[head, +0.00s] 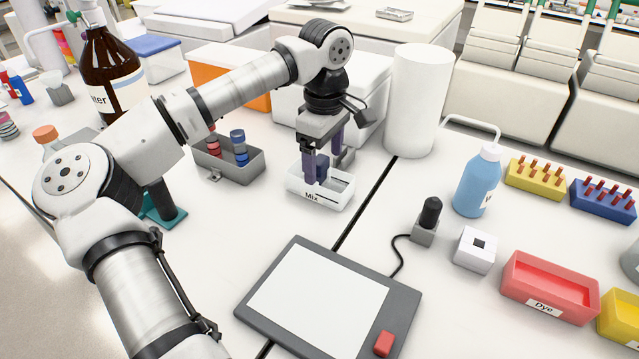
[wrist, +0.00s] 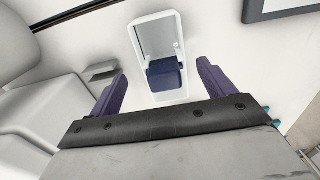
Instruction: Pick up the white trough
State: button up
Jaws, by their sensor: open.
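The white trough (head: 335,202), with "Mix" on its front, stands on the bench in the middle of the head view. A dark blue block (head: 323,168) sits inside it. In the wrist view the trough (wrist: 177,98) lies ahead of and partly between my fingers, with the blue block (wrist: 165,75) in its nearer part. My gripper (head: 324,168) is open and empty, pointing down at the trough. Its purple fingers also show in the wrist view (wrist: 162,72), one toward each side of the trough, with visible gaps. I cannot tell how far the fingertips are above the bench.
A grey bin (head: 240,168) with red and blue items stands left of the trough. A white cylinder (head: 415,100) stands behind right. A grey tablet-like device (head: 325,300) lies in front. A blue bottle (head: 478,182) and red Dye trough (head: 548,285) are at right.

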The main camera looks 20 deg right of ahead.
aim_at(320, 179)
jog(key=f, duration=0.1)
jog(key=f+p, duration=0.1)
jog(key=f, duration=0.2)
jog(key=shift+a+f, duration=0.3)
jog(key=shift+a, duration=0.1)
jog(key=shift+f, duration=0.6)
jog(key=c, duration=1.1)
jog(key=shift+r, duration=0.1)
